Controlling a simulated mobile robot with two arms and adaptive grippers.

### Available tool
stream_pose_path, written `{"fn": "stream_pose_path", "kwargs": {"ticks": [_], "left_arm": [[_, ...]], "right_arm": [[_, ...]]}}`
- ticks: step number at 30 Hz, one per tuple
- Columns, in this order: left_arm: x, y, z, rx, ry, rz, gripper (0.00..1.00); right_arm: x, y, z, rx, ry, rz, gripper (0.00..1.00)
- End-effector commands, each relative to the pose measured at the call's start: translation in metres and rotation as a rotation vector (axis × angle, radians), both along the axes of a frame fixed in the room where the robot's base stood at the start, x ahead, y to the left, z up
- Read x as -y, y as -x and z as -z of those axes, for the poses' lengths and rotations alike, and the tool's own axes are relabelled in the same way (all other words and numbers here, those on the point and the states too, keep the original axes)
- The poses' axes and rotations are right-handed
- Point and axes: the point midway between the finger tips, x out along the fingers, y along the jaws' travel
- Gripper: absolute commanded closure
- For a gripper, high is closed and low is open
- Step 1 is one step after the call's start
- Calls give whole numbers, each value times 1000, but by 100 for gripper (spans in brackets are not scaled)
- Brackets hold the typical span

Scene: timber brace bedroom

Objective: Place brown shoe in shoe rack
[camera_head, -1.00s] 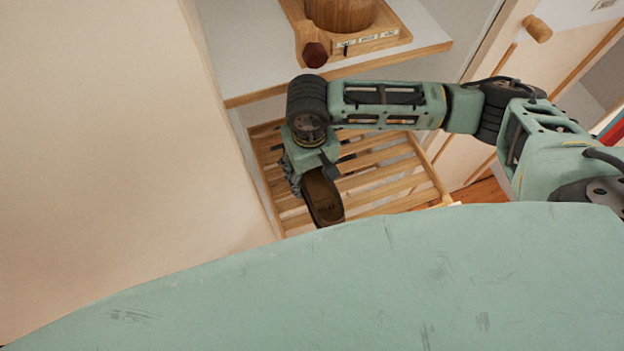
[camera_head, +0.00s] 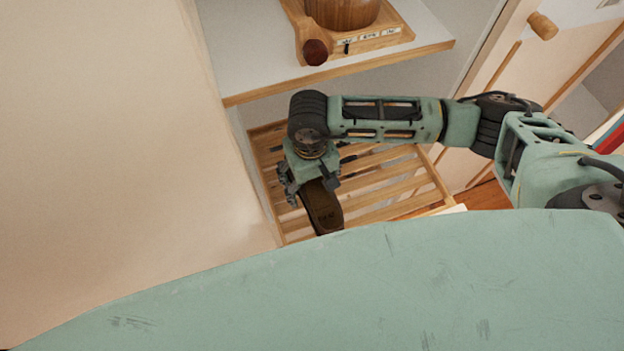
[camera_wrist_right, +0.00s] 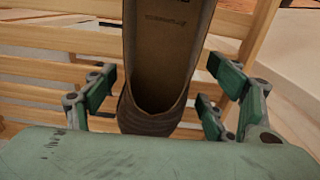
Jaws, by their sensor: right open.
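The brown shoe (camera_head: 323,209) lies on the slatted wooden shoe rack (camera_head: 385,187), at its left part. In the right wrist view the shoe (camera_wrist_right: 165,60) points away from me, its open heel end nearest. My right gripper (camera_head: 308,185) is over the heel end of the shoe. In the right wrist view its fingers (camera_wrist_right: 165,88) stand open on both sides of the shoe, with visible gaps. The toe end is cut off in the wrist view. My left gripper is not in view.
A white shelf with a wooden edge (camera_head: 340,67) sits above the rack, carrying a wooden tray (camera_head: 375,44) and a wooden cup (camera_head: 342,12). A pale panel (camera_head: 120,130) closes off the left side. A cabinet door with a round knob (camera_head: 543,26) is at right.

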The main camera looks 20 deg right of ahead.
Motion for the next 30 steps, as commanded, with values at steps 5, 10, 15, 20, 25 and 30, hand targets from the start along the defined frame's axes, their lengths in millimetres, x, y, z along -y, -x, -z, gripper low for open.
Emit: {"fn": "stream_pose_path", "kwargs": {"ticks": [5,10,15,20,25,30], "left_arm": [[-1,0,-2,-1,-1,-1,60],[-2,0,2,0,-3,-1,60],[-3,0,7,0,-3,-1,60],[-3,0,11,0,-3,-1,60],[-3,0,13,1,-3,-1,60],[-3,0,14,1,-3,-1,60]], "right_arm": [[0,0,-2,0,0,0,23],[-1,-2,-22,5,-1,-1,23],[-1,-2,-59,6,-1,-1,23],[-2,-2,-91,6,-1,-1,23],[-2,-2,-113,3,-1,1,23],[-2,-1,-121,1,0,0,23]]}}
